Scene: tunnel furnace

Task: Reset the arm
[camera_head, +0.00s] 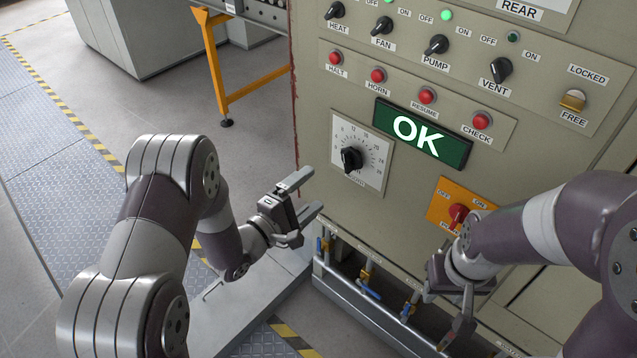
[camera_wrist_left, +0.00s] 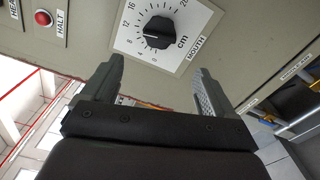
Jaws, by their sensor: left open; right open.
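My left gripper (camera_head: 304,196) is open and empty, in front of the control panel (camera_head: 318,140) and just below and left of the black dial (camera_head: 352,159). In the left wrist view, its two fingers (camera_wrist_left: 158,82) stand apart with the dial marked "cm" and "MOUTH" (camera_wrist_left: 159,32) beyond them; the fingers do not touch it. My right gripper (camera_head: 446,312) is open, low in front of the panel, below the red switch (camera_head: 458,214) on the orange plate. The right forearm covers part of that plate. I see nothing held in either gripper.
A green "OK" display (camera_head: 423,133), a row of red buttons (camera_head: 427,96) and several black switches (camera_head: 437,45) are on the panel. A rail with valves (camera_head: 366,290) runs along its bottom. An orange stand (camera_head: 216,70) is behind. The floor at left (camera_head: 60,150) is free.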

